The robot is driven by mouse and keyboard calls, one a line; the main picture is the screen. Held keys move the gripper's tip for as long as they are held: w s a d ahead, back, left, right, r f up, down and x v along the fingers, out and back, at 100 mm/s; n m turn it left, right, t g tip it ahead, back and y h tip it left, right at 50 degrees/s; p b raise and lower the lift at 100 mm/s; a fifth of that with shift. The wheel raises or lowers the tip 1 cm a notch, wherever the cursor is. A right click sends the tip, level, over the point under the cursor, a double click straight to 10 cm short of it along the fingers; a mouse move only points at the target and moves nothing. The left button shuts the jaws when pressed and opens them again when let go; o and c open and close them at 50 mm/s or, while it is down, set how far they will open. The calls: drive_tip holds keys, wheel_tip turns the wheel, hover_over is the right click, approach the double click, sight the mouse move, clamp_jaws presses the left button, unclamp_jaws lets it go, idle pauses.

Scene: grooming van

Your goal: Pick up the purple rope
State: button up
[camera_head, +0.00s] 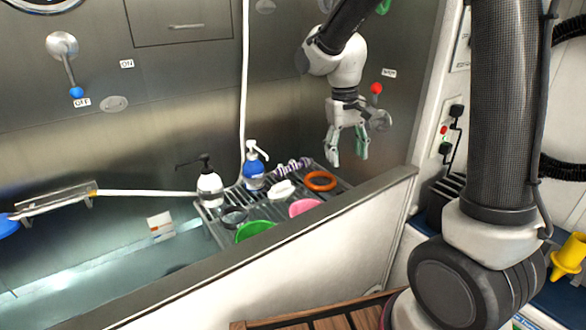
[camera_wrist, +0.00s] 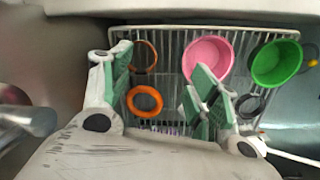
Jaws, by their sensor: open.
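The purple rope (camera_head: 293,166) is a short purple-and-white striped piece lying at the back of the wire rack (camera_head: 212,222), behind an orange ring (camera_head: 320,181). In the wrist view a small part of the purple rope (camera_wrist: 165,129) shows low between the fingers; the rest is hidden by my gripper body. My gripper (camera_head: 348,157) hangs fingers down, above and to the right of the rope in the head view, apart from it. In the wrist view my gripper (camera_wrist: 160,88) is open and empty, its green-padded fingers spread over the rack.
A blue-labelled pump bottle (camera_head: 254,170) stands left of the rope, and a black-pump bottle (camera_head: 209,188) farther left. A pink bowl (camera_head: 303,207), a green bowl (camera_head: 255,230) and a white item (camera_head: 282,190) share the rack. The tub wall (camera_head: 330,215) runs along its front.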

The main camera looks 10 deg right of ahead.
sight(292, 162)
drive_tip(key=w+a+f+m, duration=0.1)
drive_tip(key=w+a+f, duration=0.1)
drive_tip(key=w+f, duration=0.2)
drive_tip(key=w+a+f+m+h, duration=0.1)
drive_tip(key=w+a+f+m, duration=0.1)
drive_tip(key=w+f, duration=0.3)
drive_tip(key=w+a+f+m, duration=0.2)
drive_tip(key=w+a+f, duration=0.2)
drive_tip(key=w, duration=0.5)
drive_tip(key=shift+w+f, duration=0.25)
drive_tip(key=w, duration=0.1)
drive_tip(key=w+m, duration=0.1)
drive_tip(key=w+a+m+t, duration=0.1)
drive_tip(key=shift+w+f+h, duration=0.2)
drive_tip(key=shift+w+h, duration=0.1)
drive_tip(key=shift+w, duration=0.05)
drive_tip(key=w+r+m, duration=0.2)
drive_tip(key=w+r+m+t, duration=0.1)
drive_tip(key=w, duration=0.1)
drive_tip(key=shift+a, duration=0.35)
drive_tip(key=shift+w+m, duration=0.1)
drive_tip(key=shift+m, duration=0.9)
drive_tip(key=shift+f, duration=0.2)
drive_tip(key=x, duration=0.7)
drive_tip(key=shift+w+f, duration=0.15)
drive_tip(key=shift+w, duration=0.2)
drive_tip(key=c, duration=1.1)
